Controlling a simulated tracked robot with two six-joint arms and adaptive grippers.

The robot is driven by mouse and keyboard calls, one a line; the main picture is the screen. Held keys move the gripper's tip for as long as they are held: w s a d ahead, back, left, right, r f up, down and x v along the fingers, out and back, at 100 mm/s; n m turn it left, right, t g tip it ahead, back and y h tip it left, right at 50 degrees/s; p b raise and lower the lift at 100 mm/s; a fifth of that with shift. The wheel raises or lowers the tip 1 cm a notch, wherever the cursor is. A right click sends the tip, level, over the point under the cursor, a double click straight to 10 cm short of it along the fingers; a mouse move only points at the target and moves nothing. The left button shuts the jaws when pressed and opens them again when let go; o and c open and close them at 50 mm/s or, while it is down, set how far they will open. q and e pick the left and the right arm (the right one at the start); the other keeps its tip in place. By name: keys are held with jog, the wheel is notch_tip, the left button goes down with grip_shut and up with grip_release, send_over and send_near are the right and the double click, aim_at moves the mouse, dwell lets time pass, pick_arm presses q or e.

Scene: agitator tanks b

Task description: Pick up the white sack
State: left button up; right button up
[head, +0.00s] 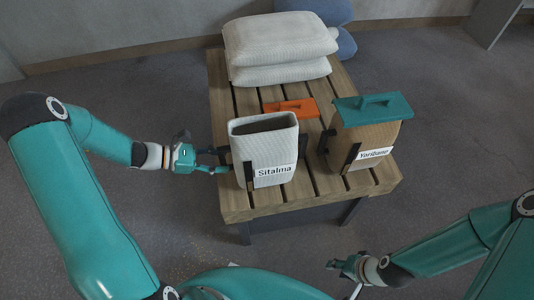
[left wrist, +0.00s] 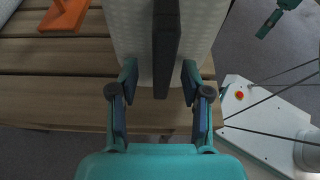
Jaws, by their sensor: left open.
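A white open-topped sack (head: 263,143) labelled "Sitalma" stands upright near the front left of a slatted wooden pallet, with dark upright brackets at its sides. My left gripper (head: 222,160) is open at the sack's left side. In the left wrist view, the sack (left wrist: 137,38) fills the top middle, and a dark upright bar (left wrist: 166,50) on its near side stands between the spread fingertips of my left gripper (left wrist: 160,82). Whether the fingers touch anything is unclear. My right gripper (head: 345,270) is low at the bottom right, away from the pallet; its fingers are hard to make out.
The pallet (head: 225,205) also bears a brown sack (head: 370,140) labelled "Yorigano" under a teal handled lid (head: 373,108), an orange handled piece (head: 292,107), and stacked full white sacks (head: 280,47) at the back. Blue sacks (head: 345,43) lie behind. Floor is clear around it.

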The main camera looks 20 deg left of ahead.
pick_arm(q)
grip_shut()
jog(key=shift+w+r, duration=0.1)
dwell(0.3)
jog(key=shift+r, duration=0.2)
